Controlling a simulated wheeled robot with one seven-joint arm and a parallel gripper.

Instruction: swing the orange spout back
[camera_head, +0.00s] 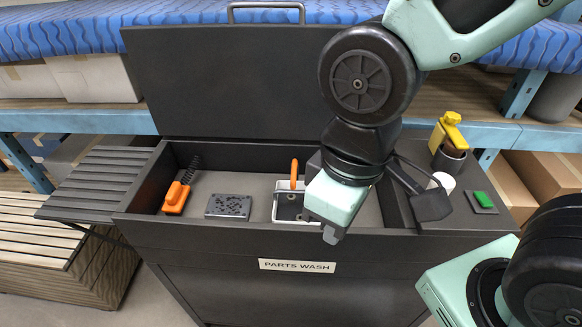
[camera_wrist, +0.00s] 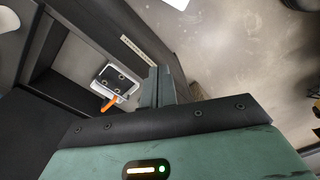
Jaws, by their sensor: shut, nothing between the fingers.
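The orange spout (camera_head: 294,172) stands up at the back of a small white-rimmed box (camera_head: 296,222) in the basin of the parts washer. In the wrist view the spout (camera_wrist: 110,103) sticks out past one edge of the white-rimmed box (camera_wrist: 124,78). My gripper (camera_head: 330,236) is shut and empty, in front of and to the right of the spout, pointing down near the basin's front edge. It is apart from the spout. In the wrist view my gripper (camera_wrist: 160,84) shows its fingers together, beside the box. My wrist hides part of the basin's right side.
An orange tool with black bristles or a coil (camera_head: 176,195) and a dark plate with holes (camera_head: 229,206) lie in the basin to the left. The raised lid (camera_head: 230,85) stands behind. A yellow-topped item (camera_head: 450,130) and a green button (camera_head: 484,200) are on the right.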

